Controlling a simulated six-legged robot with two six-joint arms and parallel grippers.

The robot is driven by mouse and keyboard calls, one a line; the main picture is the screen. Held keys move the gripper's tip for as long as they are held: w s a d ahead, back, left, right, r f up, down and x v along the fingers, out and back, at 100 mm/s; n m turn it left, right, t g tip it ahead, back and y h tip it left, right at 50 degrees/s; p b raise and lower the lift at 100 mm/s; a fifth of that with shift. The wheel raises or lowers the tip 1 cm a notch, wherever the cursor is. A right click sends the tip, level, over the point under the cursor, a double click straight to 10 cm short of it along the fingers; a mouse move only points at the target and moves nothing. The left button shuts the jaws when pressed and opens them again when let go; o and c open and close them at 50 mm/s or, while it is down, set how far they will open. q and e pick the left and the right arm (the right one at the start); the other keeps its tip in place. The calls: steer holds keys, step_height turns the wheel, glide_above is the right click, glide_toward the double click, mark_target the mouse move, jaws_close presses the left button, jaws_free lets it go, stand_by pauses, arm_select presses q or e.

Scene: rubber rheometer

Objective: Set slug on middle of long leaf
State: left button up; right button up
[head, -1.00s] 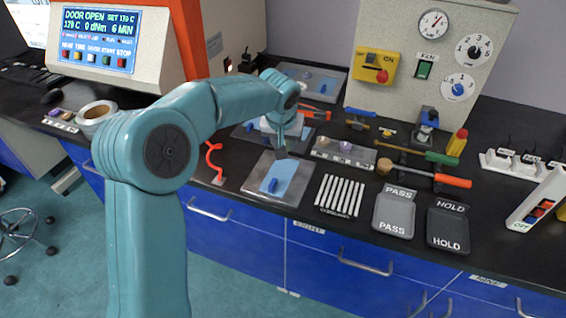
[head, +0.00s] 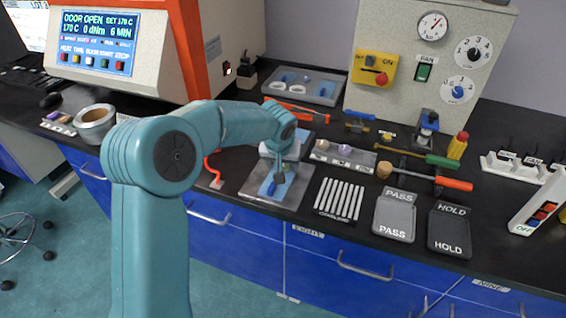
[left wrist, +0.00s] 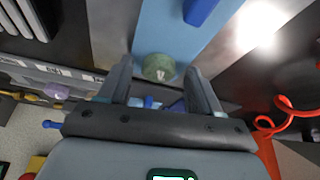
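The long leaf is a light blue strip (head: 287,184) on a grey plate (head: 250,187) at the counter's front; it also shows in the left wrist view (left wrist: 165,28). A dark blue tab (left wrist: 199,10) sits on it. The slug is a small round greenish piece (left wrist: 158,67), at the leaf in the left wrist view. My left gripper (head: 279,177) is low over the leaf. Its fingers (left wrist: 160,72) stand on either side of the slug, with narrow gaps visible on both sides. I cannot tell whether the slug touches the leaf. My right gripper is out of view.
White sticks (head: 340,199) and the PASS (head: 396,228) and HOLD (head: 449,245) trays lie to the right. A red coiled cord (head: 212,170) is at the left. The rheometer (head: 140,45) stands behind left.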

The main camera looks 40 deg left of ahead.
arm_select(q)
steer(key=shift+r+p, duration=0.35)
steer(key=v, duration=1.1)
steer(key=shift+s+r, duration=0.2)
steer(key=shift+r, duration=0.15)
